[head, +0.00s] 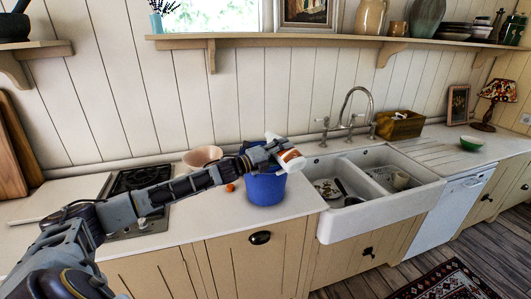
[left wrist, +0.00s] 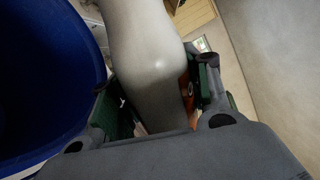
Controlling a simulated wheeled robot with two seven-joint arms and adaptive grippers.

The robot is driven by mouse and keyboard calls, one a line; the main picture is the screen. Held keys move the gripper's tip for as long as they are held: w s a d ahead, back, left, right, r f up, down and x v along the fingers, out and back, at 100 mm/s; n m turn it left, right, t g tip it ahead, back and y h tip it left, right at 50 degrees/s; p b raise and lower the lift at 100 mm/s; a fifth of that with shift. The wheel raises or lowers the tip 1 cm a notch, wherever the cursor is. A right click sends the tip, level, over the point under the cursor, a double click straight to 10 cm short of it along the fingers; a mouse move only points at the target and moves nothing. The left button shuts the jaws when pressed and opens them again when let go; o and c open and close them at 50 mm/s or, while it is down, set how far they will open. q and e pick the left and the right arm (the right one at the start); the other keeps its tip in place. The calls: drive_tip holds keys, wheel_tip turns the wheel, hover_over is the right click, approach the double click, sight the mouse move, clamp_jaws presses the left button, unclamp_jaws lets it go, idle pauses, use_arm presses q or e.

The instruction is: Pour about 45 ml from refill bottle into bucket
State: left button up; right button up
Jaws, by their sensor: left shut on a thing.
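The refill bottle (head: 291,158) is white with an orange-brown label. My left gripper (head: 272,153) is shut on it and holds it tilted above the right part of the bucket. The blue bucket (head: 265,189) stands on the counter left of the sink. In the left wrist view the pale bottle (left wrist: 150,55) lies between the fingers of my left gripper (left wrist: 165,105), and the bucket (left wrist: 45,80) fills the left side. The bottle's mouth and any liquid cannot be made out. My right gripper is not in view.
A bowl (head: 202,157) and a small orange-red round thing (head: 230,187) are near the bucket. A black hob (head: 140,179) is at left. The white double sink (head: 385,212) with dishes is at right. A shelf (head: 330,39) runs above.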

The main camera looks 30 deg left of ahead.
use_arm(q)
drive_tip(key=shift+r+n, duration=0.2)
drive_tip(key=shift+n, duration=0.4)
drive_tip(key=shift+r+n+p, duration=0.2)
drive_tip(key=shift+n+p, duration=1.15)
drive_tip(key=shift+n, duration=0.05)
idle(1.2)
drive_tip(key=shift+f+m+b, duration=0.35)
drive_tip(key=shift+m+b, duration=0.45)
drive_tip(key=shift+b, duration=0.2)
drive_tip(key=shift+f+m+b, duration=0.15)
drive_tip(key=shift+m+b, duration=0.5)
drive_tip(key=shift+m, duration=0.55)
drive_tip(key=shift+m, duration=0.3)
